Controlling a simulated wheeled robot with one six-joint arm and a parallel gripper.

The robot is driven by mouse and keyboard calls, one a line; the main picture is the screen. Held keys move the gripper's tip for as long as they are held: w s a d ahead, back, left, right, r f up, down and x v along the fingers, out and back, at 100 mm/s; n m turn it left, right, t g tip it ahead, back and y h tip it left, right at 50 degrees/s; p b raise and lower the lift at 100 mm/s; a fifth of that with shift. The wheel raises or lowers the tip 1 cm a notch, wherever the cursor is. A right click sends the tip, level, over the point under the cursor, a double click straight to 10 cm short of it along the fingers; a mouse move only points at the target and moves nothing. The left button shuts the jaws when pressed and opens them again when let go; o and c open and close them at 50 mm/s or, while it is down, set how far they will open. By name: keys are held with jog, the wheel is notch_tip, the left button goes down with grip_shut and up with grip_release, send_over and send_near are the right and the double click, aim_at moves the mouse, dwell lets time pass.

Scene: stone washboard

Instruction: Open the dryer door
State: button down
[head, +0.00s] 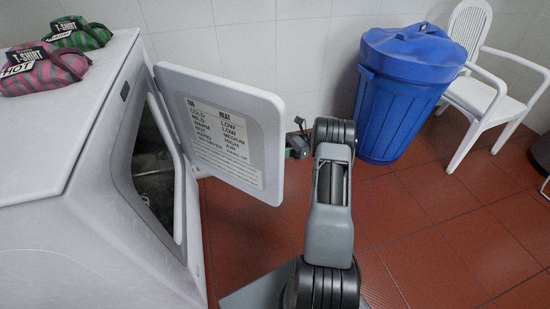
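The white dryer (90,215) stands on the left. Its door (225,135) is swung open, standing out to the right, with a heat-setting label on the face toward me. The dark opening (153,170) of the drum shows behind it. My gripper (298,143) is beside the free right edge of the door, at the end of my grey arm. It is small here and partly hidden by my wrist, and I cannot tell whether its fingers are apart or touch the door.
Two bundled T-shirts, one green (78,33) and one pink (42,70), lie on the dryer top. A blue lidded bin (405,95) stands behind my arm to the right, with a white chair (480,90) next to it.

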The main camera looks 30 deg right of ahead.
jog(key=shift+w+d, duration=0.2)
jog(key=shift+w, duration=0.2)
jog(key=c, duration=1.2)
grip_release()
jog(key=shift+w+a, duration=0.1)
jog(key=shift+a, duration=0.05)
jog(key=shift+c, duration=0.2)
jog(key=shift+o, duration=0.8)
jog(key=shift+d, duration=0.2)
jog(key=shift+r, duration=0.1)
